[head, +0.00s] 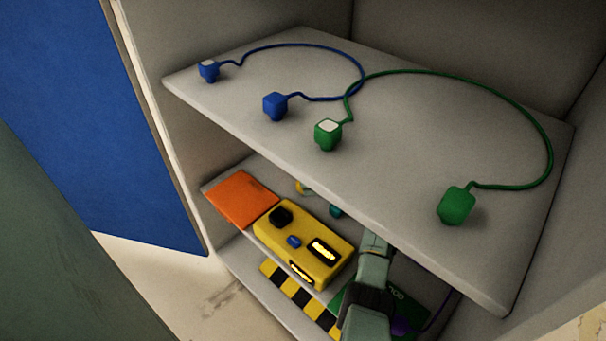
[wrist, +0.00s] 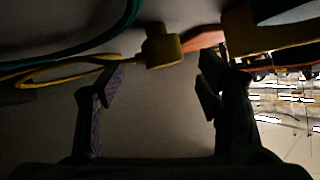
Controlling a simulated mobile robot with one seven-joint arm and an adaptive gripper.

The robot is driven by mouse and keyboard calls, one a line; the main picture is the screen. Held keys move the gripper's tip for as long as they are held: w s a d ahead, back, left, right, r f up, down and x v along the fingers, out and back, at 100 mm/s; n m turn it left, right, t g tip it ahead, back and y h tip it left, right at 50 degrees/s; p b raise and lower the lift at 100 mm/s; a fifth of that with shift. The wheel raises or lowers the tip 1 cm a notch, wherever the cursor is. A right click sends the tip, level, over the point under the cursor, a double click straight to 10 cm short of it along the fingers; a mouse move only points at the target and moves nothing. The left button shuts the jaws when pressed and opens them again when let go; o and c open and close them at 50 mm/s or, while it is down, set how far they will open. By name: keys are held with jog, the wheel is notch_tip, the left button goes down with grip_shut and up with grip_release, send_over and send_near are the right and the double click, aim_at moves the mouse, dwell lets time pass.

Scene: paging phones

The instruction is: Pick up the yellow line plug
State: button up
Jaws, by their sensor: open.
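In the wrist view the yellow line plug (wrist: 162,47) is a small yellow block with a yellow cable (wrist: 60,74) looping off to the left. My gripper (wrist: 161,64) is open, its two dark fingers spread to the left and right. The plug shows in line with the gap, at or just beyond the fingertips; I cannot tell the depth between them. Nothing is held. In the head view a small yellow piece (head: 302,187), probably this plug, shows on the lower shelf, partly hidden by the upper shelf. My gripper's fingers are hidden there.
The upper shelf (head: 400,160) overhangs the lower one and carries blue plugs (head: 274,106) and green plugs (head: 456,205). Below are a yellow box (head: 325,270), an orange panel (head: 240,200), a teal plug (head: 336,211) and a purple plug (head: 401,327). A teal cable (wrist: 100,38) crosses the wrist view's upper left.

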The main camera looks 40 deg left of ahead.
jog(key=x, duration=0.4)
jog(key=shift+s+f, duration=0.1)
jog(key=shift+f, duration=0.05)
jog(key=c, duration=1.4)
